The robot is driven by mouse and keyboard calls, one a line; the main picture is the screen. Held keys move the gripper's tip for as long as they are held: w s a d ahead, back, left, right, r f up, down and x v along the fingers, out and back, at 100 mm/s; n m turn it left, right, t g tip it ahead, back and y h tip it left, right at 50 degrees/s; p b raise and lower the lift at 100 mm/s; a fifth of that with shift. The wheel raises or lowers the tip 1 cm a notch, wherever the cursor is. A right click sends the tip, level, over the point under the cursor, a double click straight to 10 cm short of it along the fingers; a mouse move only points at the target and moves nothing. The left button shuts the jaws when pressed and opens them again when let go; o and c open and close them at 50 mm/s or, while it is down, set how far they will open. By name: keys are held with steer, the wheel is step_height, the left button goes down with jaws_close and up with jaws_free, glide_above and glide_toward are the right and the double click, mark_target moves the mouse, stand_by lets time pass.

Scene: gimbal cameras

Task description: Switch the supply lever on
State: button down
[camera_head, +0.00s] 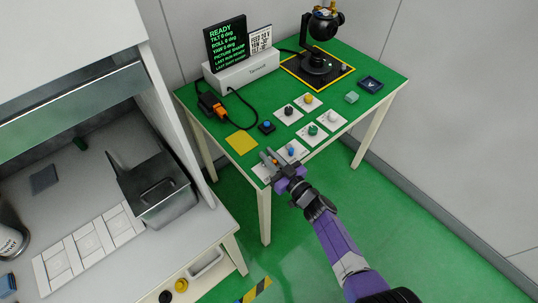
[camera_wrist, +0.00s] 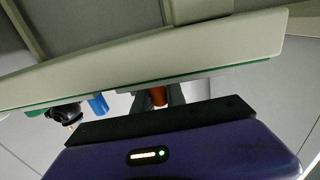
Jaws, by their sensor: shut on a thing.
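A small orange lever (camera_head: 276,161) stands on a white plate (camera_head: 261,172) at the near edge of the green table. My gripper (camera_head: 269,156) reaches in from the lower right, its two grey fingers on either side of the orange lever. In the wrist view the orange lever (camera_wrist: 159,96) shows between the fingers (camera_wrist: 160,97), which are shut on it. The fingers hide much of it and its plate. I cannot read the plate's label, nor tell which way the lever is set. A blue lever (camera_head: 291,150) stands on the neighbouring plate, apart from my gripper.
Several plates with knobs stand behind, among them a green knob (camera_head: 313,130) and a black knob (camera_head: 288,110). A blue button (camera_head: 267,126) and a yellow square (camera_head: 241,143) lie to the left. A black screen (camera_head: 227,43) reads "READY". A gimbal camera (camera_head: 322,25) stands at the back.

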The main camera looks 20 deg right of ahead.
mark_target(276, 164)
steer(key=c, duration=1.4)
jaws_free()
steer(key=shift+o, duration=0.2)
steer(key=p+v, duration=0.1)
steer(key=v, duration=0.6)
steer(key=shift+s+d, duration=0.15)
steer(key=shift+s, duration=0.2)
